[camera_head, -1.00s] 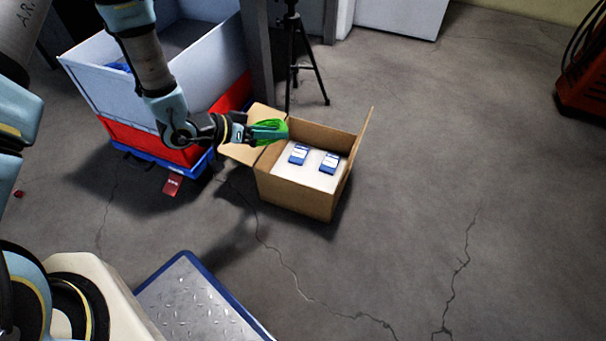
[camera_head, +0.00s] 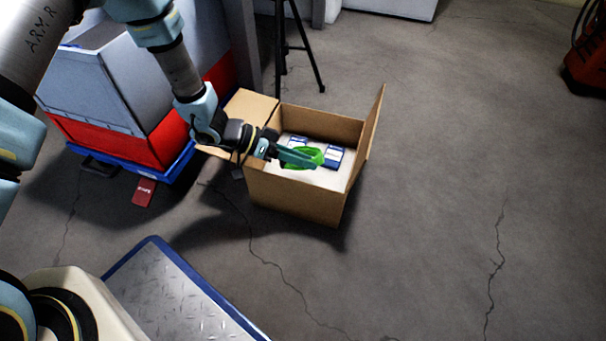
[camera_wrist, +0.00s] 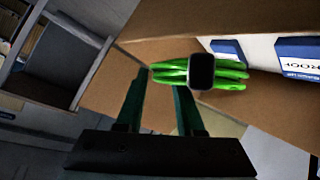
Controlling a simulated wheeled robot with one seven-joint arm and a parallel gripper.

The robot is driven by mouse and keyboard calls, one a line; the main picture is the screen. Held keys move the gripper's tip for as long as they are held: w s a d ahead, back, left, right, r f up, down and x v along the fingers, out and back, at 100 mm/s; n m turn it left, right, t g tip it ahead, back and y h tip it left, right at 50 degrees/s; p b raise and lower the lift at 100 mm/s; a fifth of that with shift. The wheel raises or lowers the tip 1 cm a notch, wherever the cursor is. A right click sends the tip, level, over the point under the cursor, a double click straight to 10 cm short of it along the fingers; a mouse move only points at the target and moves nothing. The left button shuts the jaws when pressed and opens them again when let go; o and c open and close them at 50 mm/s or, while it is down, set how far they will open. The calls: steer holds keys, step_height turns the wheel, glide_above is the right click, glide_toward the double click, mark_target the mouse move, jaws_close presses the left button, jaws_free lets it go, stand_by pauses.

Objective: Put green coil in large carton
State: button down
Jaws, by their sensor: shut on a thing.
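The green coil (camera_head: 312,153) is held in my gripper (camera_head: 304,157), over the open large carton (camera_head: 296,203). In the wrist view the green coil (camera_wrist: 230,74) lies across the tips of my gripper (camera_wrist: 165,85), with a dark square piece on it. The carton's cardboard wall (camera_wrist: 185,24) shows behind it. Two blue-and-white packets lie on the white surface inside the carton, the right packet (camera_head: 334,157) and the left packet (camera_head: 297,140), partly covered by the coil. I cannot tell how high the coil is above that surface.
Open carton flaps stand out at the left (camera_head: 252,107) and right (camera_head: 372,135). A black tripod (camera_head: 281,50) stands behind the carton. A metal-topped platform (camera_head: 180,295) is in front.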

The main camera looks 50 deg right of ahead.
steer(key=shift+f+b, duration=1.1)
steer(key=shift+f, duration=1.1)
steer(key=shift+f, duration=0.15)
steer(key=shift+f, duration=0.35)
steer(key=shift+f, duration=0.15)
steer(key=c, duration=0.8)
jaws_free()
steer(key=shift+a+f, duration=0.1)
steer(key=shift+a, duration=0.05)
steer(key=p+v, duration=0.1)
steer(key=v, duration=0.3)
steer(key=r+p+v, duration=0.1)
steer(key=p+v, duration=0.1)
steer(key=v, duration=0.1)
steer(key=p+v, duration=0.2)
steer(key=v, duration=0.2)
steer(key=shift+r, duration=0.35)
steer(key=shift+w+a+r, duration=0.1)
steer(key=shift+w+a, duration=0.05)
steer(key=shift+w, duration=0.2)
